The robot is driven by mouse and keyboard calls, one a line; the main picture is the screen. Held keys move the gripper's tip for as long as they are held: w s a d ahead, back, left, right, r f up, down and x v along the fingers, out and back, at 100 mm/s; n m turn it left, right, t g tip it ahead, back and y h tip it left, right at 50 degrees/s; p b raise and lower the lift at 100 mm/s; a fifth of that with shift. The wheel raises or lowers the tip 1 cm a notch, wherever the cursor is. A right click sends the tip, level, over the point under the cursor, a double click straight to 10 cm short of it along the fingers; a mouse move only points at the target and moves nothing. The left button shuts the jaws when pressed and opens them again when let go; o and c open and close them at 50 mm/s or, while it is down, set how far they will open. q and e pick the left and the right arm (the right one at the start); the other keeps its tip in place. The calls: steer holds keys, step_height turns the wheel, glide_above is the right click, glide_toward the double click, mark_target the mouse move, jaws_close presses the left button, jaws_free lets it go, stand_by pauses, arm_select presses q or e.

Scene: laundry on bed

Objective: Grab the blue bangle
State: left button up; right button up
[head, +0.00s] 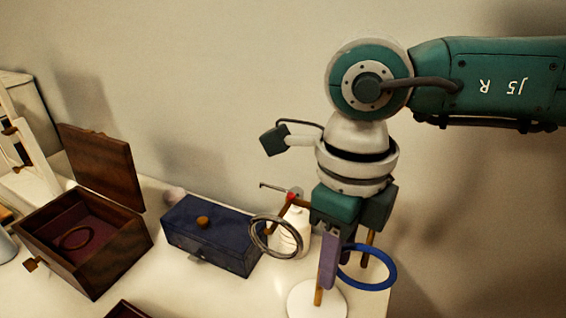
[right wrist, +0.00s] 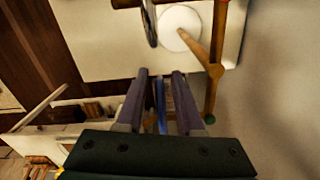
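The blue bangle (head: 378,286) hangs at the right side of a wooden jewellery stand with a round white base (head: 300,301). My right gripper (head: 333,275) points down over the stand, with its purple fingers beside the bangle's left part. In the right wrist view, the blue bangle (right wrist: 161,101) shows as a thin edge-on strip between the two fingers of the right gripper (right wrist: 161,76). The fingers are apart, with a gap on each side of the strip. Part of the bangle and the stand is hidden behind the gripper. My left gripper is not in view.
Grey bangles (head: 256,242) hang at the stand's left side, near a white bottle (head: 290,241). A dark blue box (head: 212,238) stands left of them. An open wooden box (head: 118,246) holding a ring-shaped item is farther left. The wall is close behind.

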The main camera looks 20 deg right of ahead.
jaws_close()
steer(key=shift+r, duration=0.1)
stand_by(0.4)
